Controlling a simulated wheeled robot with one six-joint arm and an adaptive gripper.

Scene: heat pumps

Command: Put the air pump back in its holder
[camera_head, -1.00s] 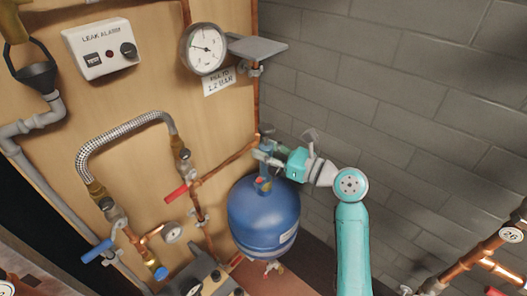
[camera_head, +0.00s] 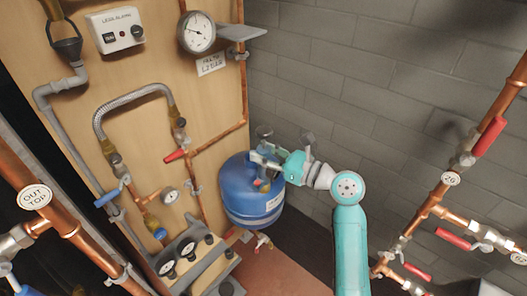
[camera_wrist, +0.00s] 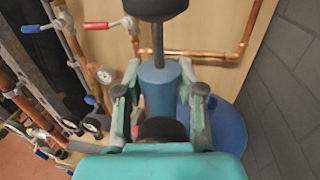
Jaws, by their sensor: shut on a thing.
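My gripper (camera_head: 268,160) is shut on the air pump, in front of the blue tank. In the wrist view the air pump (camera_wrist: 158,86) is a grey-blue cylinder with a thin rod and a black handle (camera_wrist: 155,8) on top. It stands between the two fingers of my gripper (camera_wrist: 160,112). In the head view the pump is small and partly hidden by the gripper; its dark handle (camera_head: 264,132) shows above. I cannot clearly tell which fitting is the holder. A flat grey bracket (camera_head: 240,33) sticks out beside the gauge, high on the wooden panel.
The blue tank (camera_head: 245,205) stands close behind and below my gripper. Copper pipes with red valve handles (camera_head: 489,137) run along the right. The gauge (camera_head: 196,32), leak alarm (camera_head: 118,30) and braided hose (camera_head: 125,98) are on the panel. The grey block wall (camera_head: 370,90) is bare.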

